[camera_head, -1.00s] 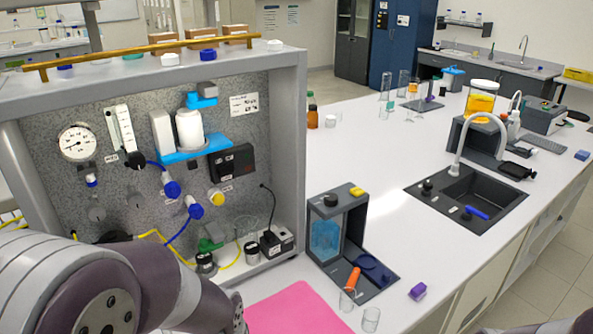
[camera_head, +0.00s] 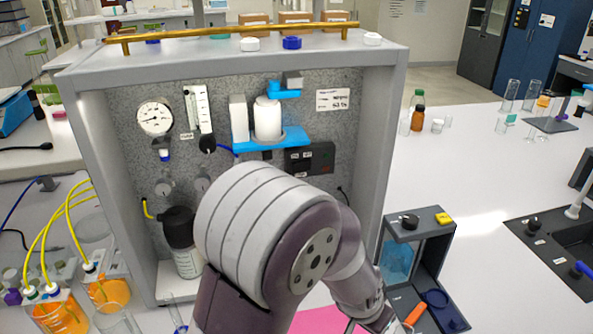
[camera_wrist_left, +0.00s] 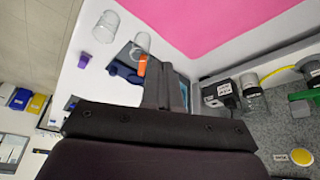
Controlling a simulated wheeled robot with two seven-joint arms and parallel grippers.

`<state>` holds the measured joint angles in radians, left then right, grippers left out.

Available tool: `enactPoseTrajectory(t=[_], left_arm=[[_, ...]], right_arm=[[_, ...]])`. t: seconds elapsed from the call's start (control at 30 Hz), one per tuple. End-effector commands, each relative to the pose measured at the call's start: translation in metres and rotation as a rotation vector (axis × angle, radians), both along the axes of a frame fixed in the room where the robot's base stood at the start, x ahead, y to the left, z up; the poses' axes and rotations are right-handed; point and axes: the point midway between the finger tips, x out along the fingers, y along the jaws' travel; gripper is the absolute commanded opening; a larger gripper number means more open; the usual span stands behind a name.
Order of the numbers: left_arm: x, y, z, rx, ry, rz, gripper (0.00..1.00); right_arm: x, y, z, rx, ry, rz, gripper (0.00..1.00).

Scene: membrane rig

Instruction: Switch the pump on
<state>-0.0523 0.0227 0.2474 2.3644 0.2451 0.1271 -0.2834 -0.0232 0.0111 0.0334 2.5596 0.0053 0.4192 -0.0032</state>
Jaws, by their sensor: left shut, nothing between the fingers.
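The rig's grey panel (camera_head: 225,105) faces me in the head view. A small black-and-white box with a plug and cable (camera_wrist_left: 219,92) stands at the panel's foot in the left wrist view. I cannot tell which part is the pump or its switch. My left arm crosses in front of the panel's lower right, with its hand at the bottom of the head view. My left gripper (camera_wrist_left: 172,88) is shut and empty, apart from the plug box. My right gripper is not in view.
A yellow round knob (camera_wrist_left: 302,157) and a green fitting (camera_wrist_left: 303,95) are near the panel. A dark stand with a blue vessel (camera_head: 398,260) is right of the rig. Orange-filled bottles (camera_head: 62,312) with yellow tubes stand left. A pink mat (camera_wrist_left: 220,25) lies on the bench.

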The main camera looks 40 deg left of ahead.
Motion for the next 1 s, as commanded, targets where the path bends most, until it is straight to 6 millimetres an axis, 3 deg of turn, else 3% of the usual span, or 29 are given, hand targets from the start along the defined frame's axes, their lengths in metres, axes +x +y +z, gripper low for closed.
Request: enactPoseTrajectory(t=[0.17,0.27,0.43,0.5,0.6,0.7,0.8,1.0], left_arm=[[0.057,0.006,0.010,0.085,-0.216,-0.046,0.00],[0.093,0.021,0.022,0.210,-0.363,-0.065,0.00],[0.140,0.076,0.059,0.650,-0.554,-0.066,0.00],[0.144,0.106,0.079,0.911,-0.548,-0.052,0.00],[0.132,0.139,0.104,1.234,-0.436,-0.028,0.00],[0.116,0.158,0.120,1.440,-0.294,-0.011,0.00],[0.105,0.167,0.128,1.543,-0.194,-0.003,0.00],[0.100,0.170,0.132,1.580,-0.152,-0.002,0.00]], right_arm=[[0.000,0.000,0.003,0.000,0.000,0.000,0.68],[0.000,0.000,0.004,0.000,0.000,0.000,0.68],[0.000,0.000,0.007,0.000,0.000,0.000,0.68],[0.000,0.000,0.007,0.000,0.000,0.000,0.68],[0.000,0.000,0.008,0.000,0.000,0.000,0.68],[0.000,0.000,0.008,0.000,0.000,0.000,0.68],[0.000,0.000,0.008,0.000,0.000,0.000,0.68],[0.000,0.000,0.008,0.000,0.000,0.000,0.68]])
